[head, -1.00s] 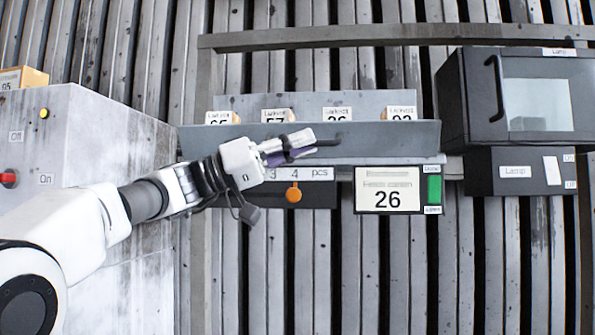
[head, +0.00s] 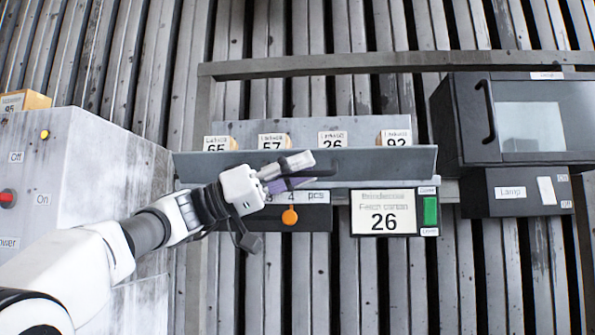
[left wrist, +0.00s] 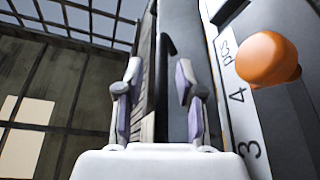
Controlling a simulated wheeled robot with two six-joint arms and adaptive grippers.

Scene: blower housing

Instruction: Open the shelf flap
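The shelf flap (head: 400,161) is a long grey panel across the front of the shelf, standing up in front of the numbered boxes. A dark bar handle (head: 327,163) is on its front. My left gripper (head: 303,171) is at the flap's front, beside this handle. In the left wrist view my left gripper (left wrist: 157,90) has its two fingers apart, with the dark handle (left wrist: 168,58) and the grey flap (left wrist: 176,105) seen between and beyond them. I cannot tell whether a finger touches the handle. My right gripper is in neither view.
Below the flap are a label strip with an orange knob (head: 290,216) and a sign reading 26 (head: 384,212) with a green button (head: 430,210). A black lamp box (head: 520,120) stands at the right. A grey cabinet (head: 95,165) is at the left.

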